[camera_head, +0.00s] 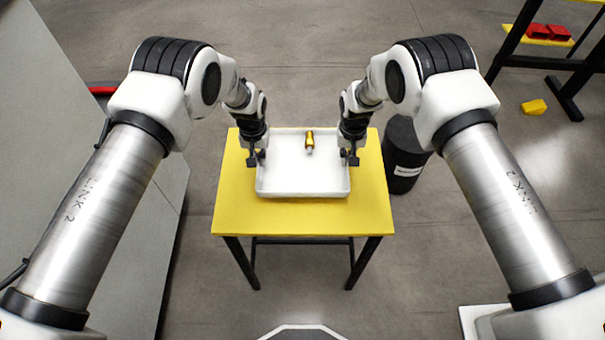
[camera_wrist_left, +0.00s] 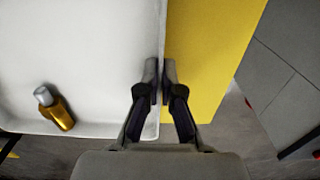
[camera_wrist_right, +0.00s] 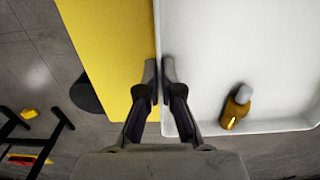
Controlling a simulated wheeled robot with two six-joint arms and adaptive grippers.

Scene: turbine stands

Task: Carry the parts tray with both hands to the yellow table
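The white parts tray (camera_head: 290,188) is level over the yellow table (camera_head: 235,215). I cannot tell whether it rests on the top or hangs just above it. Its far edge lies near the table's far edge. A gold bottle-like part with a grey end (camera_head: 309,141) lies in the tray toward the far side; it also shows in the left wrist view (camera_wrist_left: 58,112) and right wrist view (camera_wrist_right: 236,108). My left gripper (camera_head: 256,157) is shut on the tray's left rim. My right gripper (camera_head: 349,157) is shut on its right rim.
A black barrel (camera_head: 404,155) stands right of the table. A dark-legged stand with red bins (camera_head: 540,31) is at the far right, with a yellow block (camera_head: 534,107) on the floor. Grey panels (camera_head: 95,150) stand at the left. Floor in front of the table is clear.

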